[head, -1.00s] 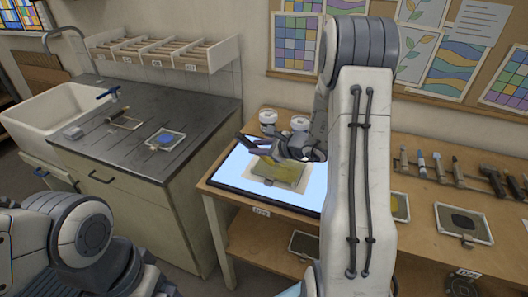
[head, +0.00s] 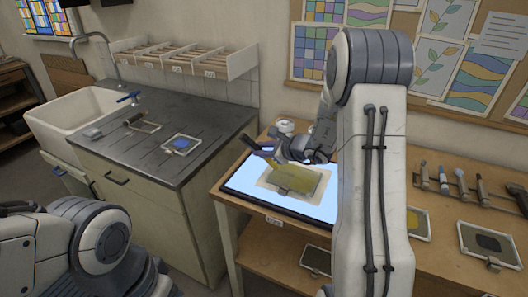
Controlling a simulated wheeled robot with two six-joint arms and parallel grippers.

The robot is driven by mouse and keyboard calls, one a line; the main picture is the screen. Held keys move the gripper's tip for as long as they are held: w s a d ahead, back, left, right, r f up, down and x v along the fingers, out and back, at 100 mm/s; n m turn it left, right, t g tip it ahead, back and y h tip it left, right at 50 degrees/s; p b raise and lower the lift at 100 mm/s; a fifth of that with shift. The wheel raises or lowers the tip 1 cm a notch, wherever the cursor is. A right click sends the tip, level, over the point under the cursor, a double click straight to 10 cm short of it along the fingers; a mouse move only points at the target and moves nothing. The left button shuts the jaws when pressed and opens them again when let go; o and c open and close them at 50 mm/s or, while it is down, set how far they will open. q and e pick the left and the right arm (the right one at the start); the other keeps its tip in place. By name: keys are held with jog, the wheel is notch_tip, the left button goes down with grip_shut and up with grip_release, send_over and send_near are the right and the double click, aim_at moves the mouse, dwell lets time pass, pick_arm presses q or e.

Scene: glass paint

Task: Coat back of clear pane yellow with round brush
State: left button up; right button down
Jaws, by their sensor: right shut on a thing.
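The pane (head: 308,187) lies on the lit panel (head: 238,184), with a pale border around it. Its middle shows yellow. My right gripper (head: 268,151) is above the pane's far left part and is shut on the round brush. A dark stick (head: 250,142), which looks like the brush handle, sticks out up and to the left. The brush tip is too small to tell apart from the yellow, so I cannot tell whether it touches the pane. My left arm shows at the lower left, but its gripper is out of view.
White jars (head: 285,126) stand behind the panel, partly hidden by my right arm. Brushes and tools (head: 460,183) are racked at the right. A tray with grey-black paint (head: 490,243) lies at the right. A blue-patched tray (head: 181,144) lies on the dark counter (head: 120,160).

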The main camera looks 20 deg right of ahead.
jog(key=shift+d+r, duration=0.1)
jog(key=shift+r, duration=0.15)
jog(key=s+d, duration=0.3)
jog(key=d, duration=0.5)
jog(key=shift+d, duration=0.25)
dwell(0.4)
jog(key=shift+b, duration=0.3)
jog(key=shift+f+b, duration=0.35)
jog(key=shift+b, duration=0.1)
jog(key=shift+f+b, duration=0.2)
jog(key=shift+b, duration=0.15)
